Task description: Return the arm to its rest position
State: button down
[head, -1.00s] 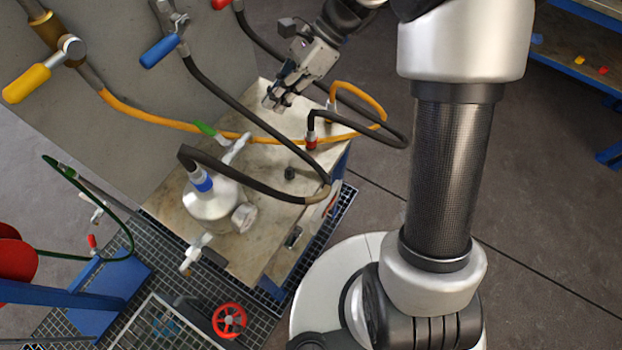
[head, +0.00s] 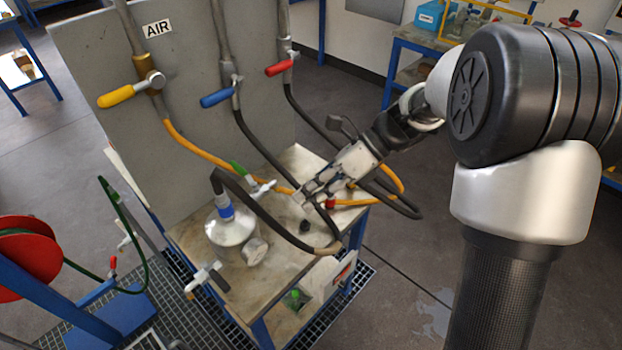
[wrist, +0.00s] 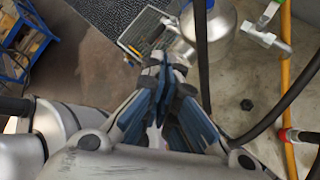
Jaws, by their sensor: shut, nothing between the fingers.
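My gripper (head: 308,194) is above the right part of the bench top (head: 278,244) in the head view, shut and empty. In the wrist view its fingers (wrist: 163,95) are together with nothing between them. The metal flanged vessel (head: 231,232), with a blue-collared black hose and a round gauge, stands on the bench to the left of my gripper. In the wrist view the vessel (wrist: 212,22) shows at the top, beyond the fingertips. My gripper partly hides the orange hose (head: 187,146) and the red hose fitting (head: 330,202).
A grey panel (head: 85,82) behind the bench carries yellow (head: 117,99), blue (head: 216,98) and red (head: 279,68) valve handles with hanging hoses. A red hose reel (head: 30,250) stands at left. Another workbench (head: 398,60) is at the back right. Open floor (head: 412,250) lies right of the bench.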

jog(key=s+d+r+n+t+h, duration=0.3)
jog(key=s+d+n+h, duration=0.2)
jog(key=s+n, duration=0.4)
jog(key=s+d+r+n+t+h, duration=0.4)
jog(key=s+d+n, duration=0.3)
jog(key=s+n, duration=0.3)
jog(key=n, duration=0.3)
jog(key=shift+s+d+n+h, duration=0.2)
jog(key=shift+d+n+h, duration=0.05)
jog(key=shift+n+h, duration=0.15)
